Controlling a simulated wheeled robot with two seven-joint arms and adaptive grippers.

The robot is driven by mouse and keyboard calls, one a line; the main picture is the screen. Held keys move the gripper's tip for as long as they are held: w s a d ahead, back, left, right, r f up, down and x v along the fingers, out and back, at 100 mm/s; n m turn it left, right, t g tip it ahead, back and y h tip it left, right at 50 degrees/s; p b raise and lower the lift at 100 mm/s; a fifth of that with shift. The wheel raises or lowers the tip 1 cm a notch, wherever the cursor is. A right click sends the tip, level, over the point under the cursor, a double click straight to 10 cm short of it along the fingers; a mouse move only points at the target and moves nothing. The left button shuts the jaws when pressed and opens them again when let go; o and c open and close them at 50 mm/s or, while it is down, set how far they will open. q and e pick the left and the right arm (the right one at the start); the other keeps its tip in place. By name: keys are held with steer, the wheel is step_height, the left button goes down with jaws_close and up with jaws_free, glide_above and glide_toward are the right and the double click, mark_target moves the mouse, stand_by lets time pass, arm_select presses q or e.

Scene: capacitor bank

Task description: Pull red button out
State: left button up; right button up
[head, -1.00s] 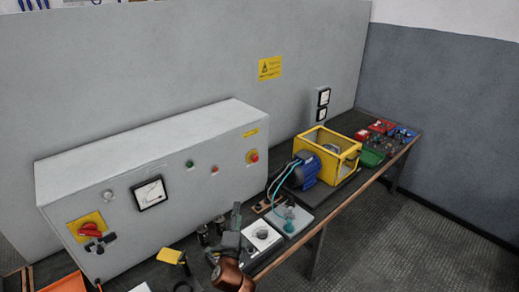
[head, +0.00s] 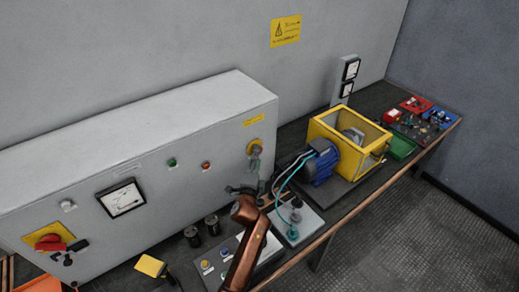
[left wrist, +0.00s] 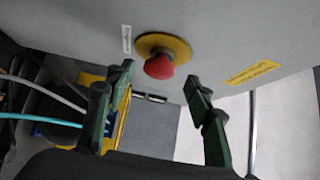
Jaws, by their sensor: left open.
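The red mushroom button (left wrist: 159,67) sits on a round yellow plate (left wrist: 180,45) on the grey cabinet face in the left wrist view. In the head view the yellow plate (head: 255,143) shows at the cabinet's right end, and my gripper hides most or all of the red button. My left gripper (left wrist: 157,75) is open, with its two dark green fingers apart and pointing toward the button, one to each side of it in the picture. Nothing is between them in their grip. In the head view the gripper (head: 252,170) is in front of the cabinet. My right gripper is not in view.
The grey cabinet (head: 150,140) also carries a meter (head: 122,198), a red rotary switch (head: 50,243) and small green and red buttons. A blue motor (head: 320,163) and yellow frame (head: 348,143) stand to the right. Dark cylinders (head: 212,225) stand on the bench.

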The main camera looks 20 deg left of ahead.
arm_select(q)
steer(key=w, duration=0.4)
steer(key=shift+a+f+b, duration=0.15)
steer(key=shift+a+b, duration=0.15)
steer(key=shift+w, duration=0.3)
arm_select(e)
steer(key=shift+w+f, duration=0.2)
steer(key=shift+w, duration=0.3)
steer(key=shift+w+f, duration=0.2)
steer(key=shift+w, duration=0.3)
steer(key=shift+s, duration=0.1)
arm_select(q)
steer(key=c, duration=0.5)
jaws_close()
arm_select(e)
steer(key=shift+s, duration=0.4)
